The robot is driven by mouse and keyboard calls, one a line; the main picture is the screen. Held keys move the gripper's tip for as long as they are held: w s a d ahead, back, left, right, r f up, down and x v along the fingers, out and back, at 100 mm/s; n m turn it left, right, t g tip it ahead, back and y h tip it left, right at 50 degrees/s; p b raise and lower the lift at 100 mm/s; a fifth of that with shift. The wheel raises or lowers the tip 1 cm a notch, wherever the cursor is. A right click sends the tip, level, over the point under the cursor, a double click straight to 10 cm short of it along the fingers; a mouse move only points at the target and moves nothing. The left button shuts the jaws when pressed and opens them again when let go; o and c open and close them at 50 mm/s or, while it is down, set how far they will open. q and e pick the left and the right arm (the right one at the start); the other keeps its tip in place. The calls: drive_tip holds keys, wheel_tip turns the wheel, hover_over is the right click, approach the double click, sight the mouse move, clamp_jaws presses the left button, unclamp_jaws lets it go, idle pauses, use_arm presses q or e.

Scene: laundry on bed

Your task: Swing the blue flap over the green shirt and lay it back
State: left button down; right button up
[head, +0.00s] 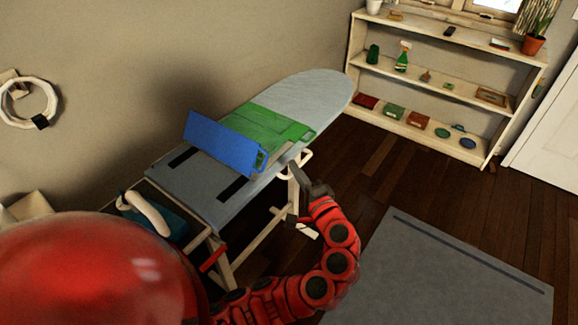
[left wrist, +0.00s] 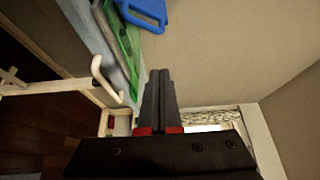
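The blue flap (head: 222,144) stands up at a tilt across the ironing board (head: 318,92) in the head view. The green shirt (head: 272,126) lies flat on the board behind it, partly hidden by the flap. My left gripper (head: 297,174) is just off the board's near right edge, to the right of the flap and apart from it. In the left wrist view its fingers (left wrist: 160,88) are together with nothing between them. The blue flap (left wrist: 145,10) and green shirt (left wrist: 122,42) show at the top there. My right gripper is not in view.
A cream loop (head: 303,158) sticks out from the board's edge close to my left gripper. A shelf (head: 440,92) with small items stands at the back right. A grey rug (head: 440,270) lies on the open floor at front right.

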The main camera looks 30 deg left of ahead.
use_arm(q)
drive_tip(key=p+x, duration=0.2)
drive_tip(key=x, duration=0.8)
drive_tip(key=s, duration=0.2)
drive_tip(key=s+d+p, duration=0.1)
drive_tip(key=s, duration=0.1)
drive_tip(key=shift+s, duration=0.2)
